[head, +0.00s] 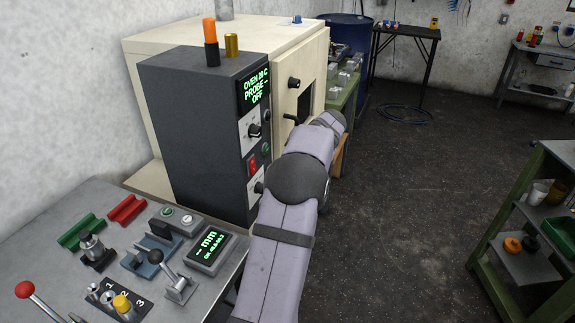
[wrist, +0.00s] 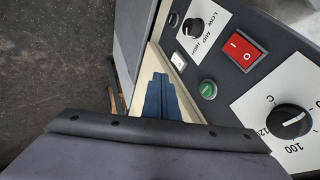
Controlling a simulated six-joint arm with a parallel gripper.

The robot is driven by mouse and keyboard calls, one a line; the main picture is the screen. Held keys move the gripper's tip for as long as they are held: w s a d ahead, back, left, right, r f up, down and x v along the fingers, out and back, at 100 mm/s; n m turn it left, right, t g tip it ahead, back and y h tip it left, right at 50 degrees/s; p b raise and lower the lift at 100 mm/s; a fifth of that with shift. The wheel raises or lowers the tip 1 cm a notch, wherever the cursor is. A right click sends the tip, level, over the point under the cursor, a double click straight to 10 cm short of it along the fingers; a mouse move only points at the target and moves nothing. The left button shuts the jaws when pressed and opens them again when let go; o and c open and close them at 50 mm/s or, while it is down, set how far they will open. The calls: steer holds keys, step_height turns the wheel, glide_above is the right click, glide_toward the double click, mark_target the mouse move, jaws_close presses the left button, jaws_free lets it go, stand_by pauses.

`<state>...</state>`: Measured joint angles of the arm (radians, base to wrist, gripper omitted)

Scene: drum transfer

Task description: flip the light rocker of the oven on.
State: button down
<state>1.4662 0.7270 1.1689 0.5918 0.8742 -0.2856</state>
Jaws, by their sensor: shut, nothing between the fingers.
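The oven's dark control panel (head: 250,140) stands beside its cream body (head: 310,75); its display reads "OVEN 20 C, PROBE, OFF". In the wrist view the panel carries a small white rocker (wrist: 178,62), a larger red rocker (wrist: 241,49) marked with I and O, and a green button (wrist: 208,89). I cannot read a label on the white rocker or tell its position. My gripper (wrist: 160,78) shows as blue fingers, shut and empty, left of and slightly below the white rocker; it appears apart from it. In the head view my arm hides the gripper.
Two knobs flank the rockers: a LOW-MID-HIGH knob (wrist: 190,28) and a temperature knob (wrist: 291,120). The oven door (head: 293,83) and its handle are close to my arm. A grey bench (head: 60,215) with several fixtures stands at front left.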

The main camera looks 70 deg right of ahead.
steer(key=shift+s+f, duration=0.1)
steer(key=shift+f, duration=0.2)
steer(key=shift+f, duration=0.1)
steer(key=w+d+f+p, duration=0.3)
steer(key=w+f+p, duration=0.3)
steer(key=w+f, duration=0.2)
steer(key=shift+w+d+f, duration=0.25)
steer(key=shift+f, duration=0.05)
stand_by(0.3)
steer(key=shift+f, duration=0.1)
